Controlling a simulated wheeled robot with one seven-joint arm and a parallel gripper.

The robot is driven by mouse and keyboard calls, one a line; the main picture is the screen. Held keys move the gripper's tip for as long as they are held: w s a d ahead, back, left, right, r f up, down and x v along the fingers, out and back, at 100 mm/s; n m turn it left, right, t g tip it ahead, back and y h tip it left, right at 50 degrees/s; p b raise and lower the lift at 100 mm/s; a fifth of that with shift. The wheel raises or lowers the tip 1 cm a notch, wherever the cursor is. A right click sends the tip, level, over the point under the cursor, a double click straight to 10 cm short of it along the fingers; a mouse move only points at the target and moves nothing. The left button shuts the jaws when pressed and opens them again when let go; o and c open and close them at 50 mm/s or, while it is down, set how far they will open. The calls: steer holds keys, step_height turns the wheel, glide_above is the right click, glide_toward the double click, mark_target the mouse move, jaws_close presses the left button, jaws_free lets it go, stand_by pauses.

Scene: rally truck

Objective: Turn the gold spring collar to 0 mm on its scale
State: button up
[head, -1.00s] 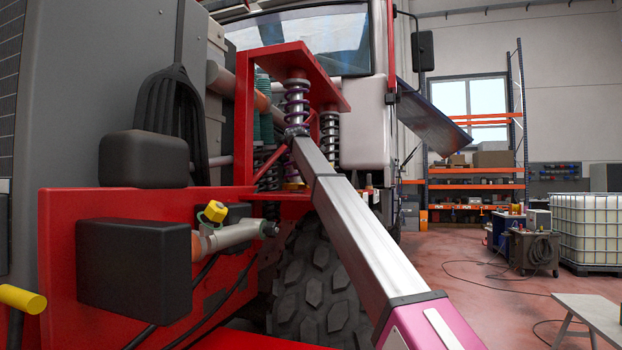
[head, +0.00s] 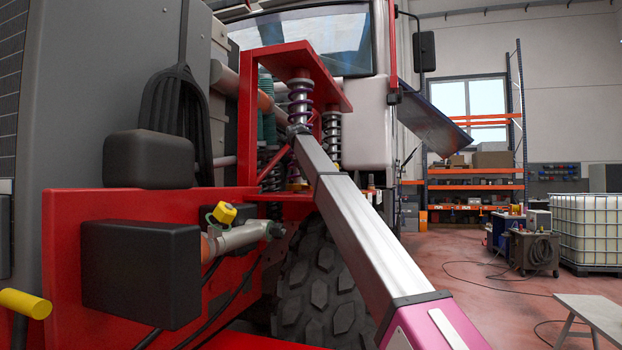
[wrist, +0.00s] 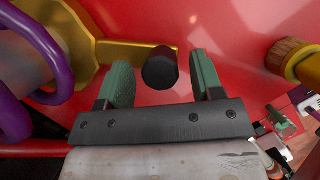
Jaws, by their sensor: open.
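The gold spring collar (wrist: 88,62) is at the upper left of the wrist view, partly cut off by the picture edge and a purple spring coil (wrist: 58,45). A gold lever (wrist: 130,50) runs right from it to a black knob (wrist: 160,72). My gripper (wrist: 160,62) is open, with one green finger on each side of the knob and a gap on both sides. In the head view a bit of gold (head: 297,186) shows at the foot of the front spring (head: 300,95); my arm hides my gripper there. I can make out no scale.
A red panel (wrist: 235,40) lies behind the knob. A gold and brown fitting (wrist: 288,58) is at the right of the wrist view. In the head view a red frame (head: 247,110) surrounds the springs, above the tyre (head: 320,285).

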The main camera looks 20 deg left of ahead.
steer(key=v, duration=1)
steer(key=shift+a+f, duration=0.1)
